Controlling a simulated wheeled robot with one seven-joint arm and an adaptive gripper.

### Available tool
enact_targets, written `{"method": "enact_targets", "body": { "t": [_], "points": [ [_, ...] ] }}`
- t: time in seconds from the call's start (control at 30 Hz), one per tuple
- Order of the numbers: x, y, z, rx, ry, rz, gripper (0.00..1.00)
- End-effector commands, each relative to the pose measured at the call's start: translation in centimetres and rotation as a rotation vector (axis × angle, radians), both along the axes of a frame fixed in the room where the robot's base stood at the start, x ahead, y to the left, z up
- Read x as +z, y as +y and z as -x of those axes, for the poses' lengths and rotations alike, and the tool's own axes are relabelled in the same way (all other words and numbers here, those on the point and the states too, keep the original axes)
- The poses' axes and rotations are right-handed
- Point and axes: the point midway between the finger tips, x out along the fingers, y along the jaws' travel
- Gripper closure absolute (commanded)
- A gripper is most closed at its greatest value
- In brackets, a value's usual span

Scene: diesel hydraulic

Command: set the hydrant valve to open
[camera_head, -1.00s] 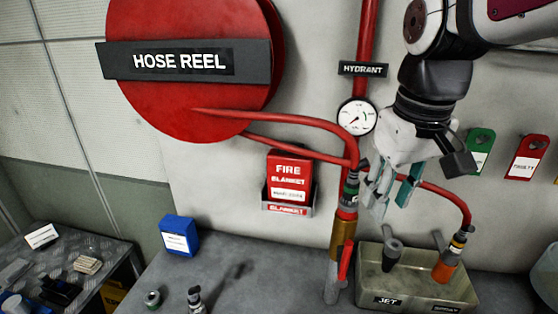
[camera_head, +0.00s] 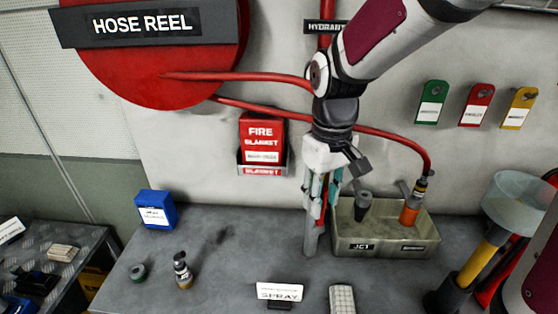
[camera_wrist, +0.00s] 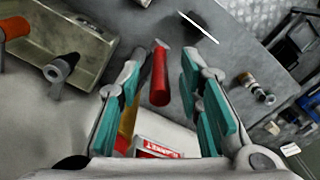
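The hydrant valve's red lever (camera_wrist: 160,78) shows in the wrist view, between the teal-padded fingers of my gripper (camera_wrist: 163,58). The fingers are open, with gaps on both sides of the lever. In the head view my gripper (camera_head: 321,205) points down in front of the hydrant pipe and hides most of the valve. A sliver of the red lever (camera_head: 321,214) shows there. The lever seems to hang down along the pipe, whose grey lower end (camera_head: 311,240) meets the bench. A yellow part of the valve body (camera_wrist: 127,122) shows beside the left finger in the wrist view.
A nozzle tray (camera_head: 385,248) stands close to the right of my gripper. A fire blanket box (camera_head: 262,140) is on the wall to the left. Red hoses (camera_head: 240,77) cross behind my arm.

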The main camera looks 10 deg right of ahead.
Motion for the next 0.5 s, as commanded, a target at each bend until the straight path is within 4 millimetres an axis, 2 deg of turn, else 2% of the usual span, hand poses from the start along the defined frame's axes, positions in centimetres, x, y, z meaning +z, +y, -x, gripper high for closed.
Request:
{"method": "enact_targets", "body": {
  "t": [0.03,0.2,0.5],
  "points": [
    [-0.9,0.0,0.1,0.0,0.004,-0.001,0.67],
    [-2.9,0.0,0.0,0.0,0.002,0.0,0.67],
    [-3.7,0.0,0.0,0.0,-0.001,0.001,0.67]
  ]
}}
